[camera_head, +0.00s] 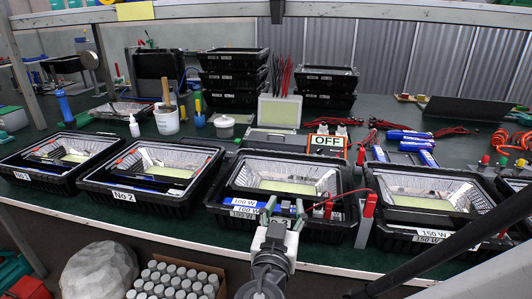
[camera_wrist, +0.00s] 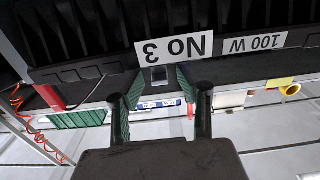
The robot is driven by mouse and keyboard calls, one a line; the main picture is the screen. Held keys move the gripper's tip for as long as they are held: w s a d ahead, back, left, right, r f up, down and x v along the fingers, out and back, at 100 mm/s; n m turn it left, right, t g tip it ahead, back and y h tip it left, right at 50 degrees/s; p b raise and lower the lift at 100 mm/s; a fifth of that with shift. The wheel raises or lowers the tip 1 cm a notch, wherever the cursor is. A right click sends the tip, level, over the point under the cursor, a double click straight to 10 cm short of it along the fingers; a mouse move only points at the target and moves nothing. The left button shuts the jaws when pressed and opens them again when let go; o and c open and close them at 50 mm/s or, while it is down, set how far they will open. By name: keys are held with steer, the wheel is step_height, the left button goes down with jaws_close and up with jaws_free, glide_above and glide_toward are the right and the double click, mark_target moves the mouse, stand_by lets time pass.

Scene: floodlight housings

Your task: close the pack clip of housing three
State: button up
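Housing three (camera_head: 310,228) is a black open tray in the middle of the bench, with a clear reflector and a pale panel inside. Its "No 3" label is partly hidden behind my gripper in the head view; the label (camera_wrist: 173,50) shows upside down in the wrist view. A small grey block (camera_wrist: 158,77), possibly the pack clip, is beside the label, between my fingertips. I cannot tell whether it is open or shut. My gripper (camera_head: 283,211) is at the front wall. In the wrist view its green-padded fingers (camera_wrist: 160,82) are apart; contact is unclear.
Housing No 2 (camera_head: 205,198) stands to the left and a 150 W housing (camera_head: 440,238) to the right. An OFF sign (camera_head: 327,142) stands behind.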

steer(key=shift+c, duration=0.5)
jaws_close()
